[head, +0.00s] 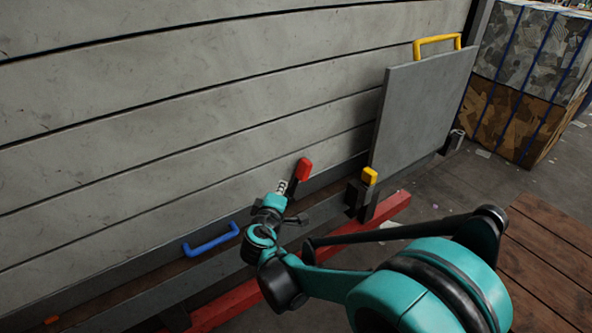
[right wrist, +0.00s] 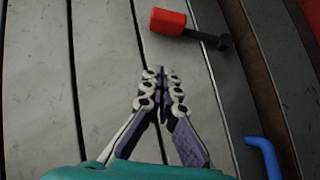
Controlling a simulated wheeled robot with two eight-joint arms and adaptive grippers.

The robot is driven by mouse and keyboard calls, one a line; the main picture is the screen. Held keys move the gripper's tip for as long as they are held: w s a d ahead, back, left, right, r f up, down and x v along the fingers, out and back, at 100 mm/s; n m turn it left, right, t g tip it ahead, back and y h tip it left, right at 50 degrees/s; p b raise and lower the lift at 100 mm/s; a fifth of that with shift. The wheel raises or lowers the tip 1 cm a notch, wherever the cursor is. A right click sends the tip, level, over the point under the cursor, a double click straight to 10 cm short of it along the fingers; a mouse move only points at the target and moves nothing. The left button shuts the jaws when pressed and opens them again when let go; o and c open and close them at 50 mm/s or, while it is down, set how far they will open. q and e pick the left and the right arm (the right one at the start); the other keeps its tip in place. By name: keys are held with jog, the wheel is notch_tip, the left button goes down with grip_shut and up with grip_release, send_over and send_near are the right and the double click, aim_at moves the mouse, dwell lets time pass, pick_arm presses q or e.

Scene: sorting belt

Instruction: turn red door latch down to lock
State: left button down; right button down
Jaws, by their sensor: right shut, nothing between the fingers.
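The red door latch (head: 303,169) sticks up in front of the grey slatted wall in the head view, with a dark lever below the red grip. In the right wrist view the red latch (right wrist: 168,22) lies near the top, its dark shaft running right to a dark pivot. My right gripper (head: 282,186) is shut and empty, just left of the latch in the head view. In the right wrist view my right gripper (right wrist: 161,72) has its fingertips together below the red grip, apart from it in the picture. My left gripper is not in view.
A blue handle (head: 211,240) is on the lower ledge to the left; it also shows in the wrist view (right wrist: 264,156). A yellow-tipped lever (head: 369,176) and a grey panel (head: 425,110) with a yellow handle (head: 437,45) stand right. A red rail (head: 392,209) runs along the floor.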

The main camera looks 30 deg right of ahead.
jog(key=b, duration=0.2)
send_near(299, 167)
jog(key=w, duration=0.4)
jog(key=shift+w+d+f, duration=0.1)
jog(key=shift+d+f, duration=0.3)
jog(key=shift+d, duration=0.45)
jog(key=shift+w+d+f, duration=0.1)
jog(key=shift+d+f, duration=0.3)
jog(key=shift+d, duration=0.45)
